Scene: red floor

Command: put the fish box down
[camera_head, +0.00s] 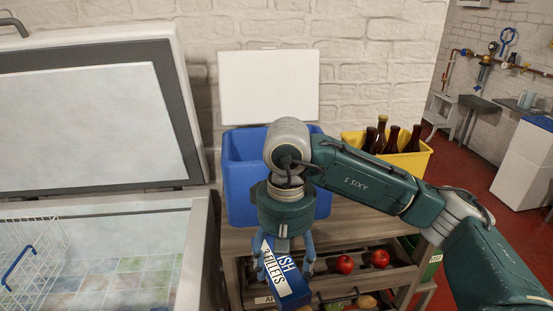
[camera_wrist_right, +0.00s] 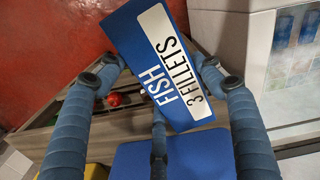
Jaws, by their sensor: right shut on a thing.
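In the right wrist view the fish box (camera_wrist_right: 160,62) sits tilted between the fingers of the right gripper (camera_wrist_right: 160,80). My left gripper is not in view.
An open chest freezer (camera_head: 198,250) with a wire basket (camera_head: 30,262) stands at the left. A yellow crate (camera_head: 412,160) of dark bottles is right of the blue bin. Red apples (camera_head: 345,264) lie on the shelf below. Red floor (camera_head: 470,165) is open at the right.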

